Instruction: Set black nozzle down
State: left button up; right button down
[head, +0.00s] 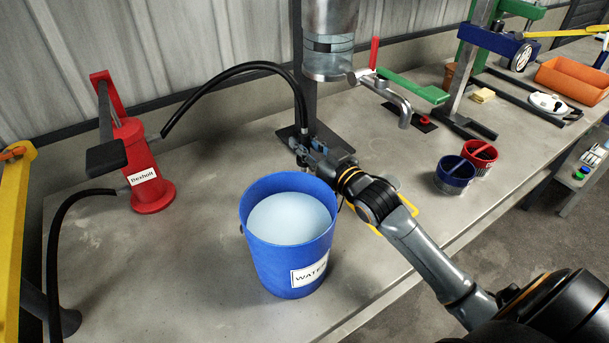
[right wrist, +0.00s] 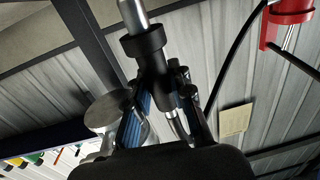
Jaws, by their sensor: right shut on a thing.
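My right gripper (head: 306,146) is behind the rim of the blue water bucket (head: 290,262), just above the table. It is shut on the black nozzle, which shows in the right wrist view (right wrist: 150,55) as a black fitting with a bright metal tube, between blue-padded fingers. In the head view the nozzle is mostly hidden by the gripper. I cannot tell whether the nozzle touches anything. My left gripper is not in view.
A blue cup (head: 454,176) and a red cup (head: 480,156) stand to the right. An orange tray (head: 573,80) is farther back. The table (head: 185,262) is bare left of the bucket.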

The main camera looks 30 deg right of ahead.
aim_at(305, 166)
jog(key=shift+f, duration=3.05)
jog(key=shift+f, duration=0.1)
jog(key=c, duration=1.2)
grip_release()
jog(key=shift+f, duration=0.1)
jog(key=shift+s, duration=0.15)
jog(key=s, duration=0.3)
jog(key=s+d, duration=0.1)
jog(key=s, duration=0.3)
jog(key=s+b, duration=0.1)
jog(key=s, duration=0.3)
jog(key=shift+s+d+r, duration=0.2)
jog(key=shift+s+d, duration=0.05)
jog(key=shift+d, duration=0.15)
